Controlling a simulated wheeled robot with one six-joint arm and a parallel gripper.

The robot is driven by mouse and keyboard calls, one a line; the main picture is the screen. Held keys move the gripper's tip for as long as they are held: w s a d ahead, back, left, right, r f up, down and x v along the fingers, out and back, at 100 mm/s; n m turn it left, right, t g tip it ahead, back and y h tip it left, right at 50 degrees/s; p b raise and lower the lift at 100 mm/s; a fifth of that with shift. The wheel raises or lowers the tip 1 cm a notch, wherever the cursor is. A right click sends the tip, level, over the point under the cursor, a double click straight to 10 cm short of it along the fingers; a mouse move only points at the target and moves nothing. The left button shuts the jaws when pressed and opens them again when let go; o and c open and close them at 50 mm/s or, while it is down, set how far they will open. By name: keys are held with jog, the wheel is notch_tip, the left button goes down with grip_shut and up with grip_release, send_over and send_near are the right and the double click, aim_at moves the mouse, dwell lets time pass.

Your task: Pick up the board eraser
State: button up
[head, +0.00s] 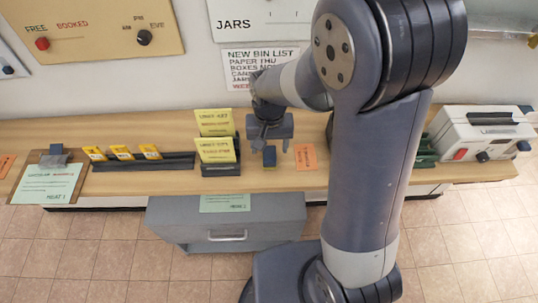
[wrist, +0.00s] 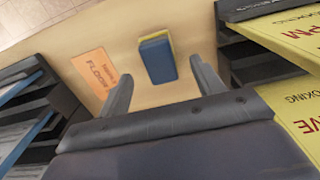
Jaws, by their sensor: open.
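The board eraser, a small blue block with a yellow layer, stands on the wooden counter in the head view (head: 269,157). In the wrist view the eraser (wrist: 158,62) lies just ahead of my fingertips, roughly centred between them. My gripper (head: 271,146) is open and empty, pointing down above the eraser. Its two dark fingers also show in the wrist view (wrist: 160,80), apart from each other. I cannot tell how much height is left between the fingertips and the eraser.
An orange card (head: 305,157) lies right of the eraser. A dark holder with yellow cards (head: 216,150) stands close on its left. Yellow-tagged blocks in a dark rack (head: 140,163) and a green clipboard (head: 48,184) are farther left. A labelled machine (head: 483,133) is at far right.

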aim_at(269, 153)
jog(key=shift+s+f, duration=0.1)
jog(key=shift+f, duration=1.75)
jog(key=c, duration=1.1)
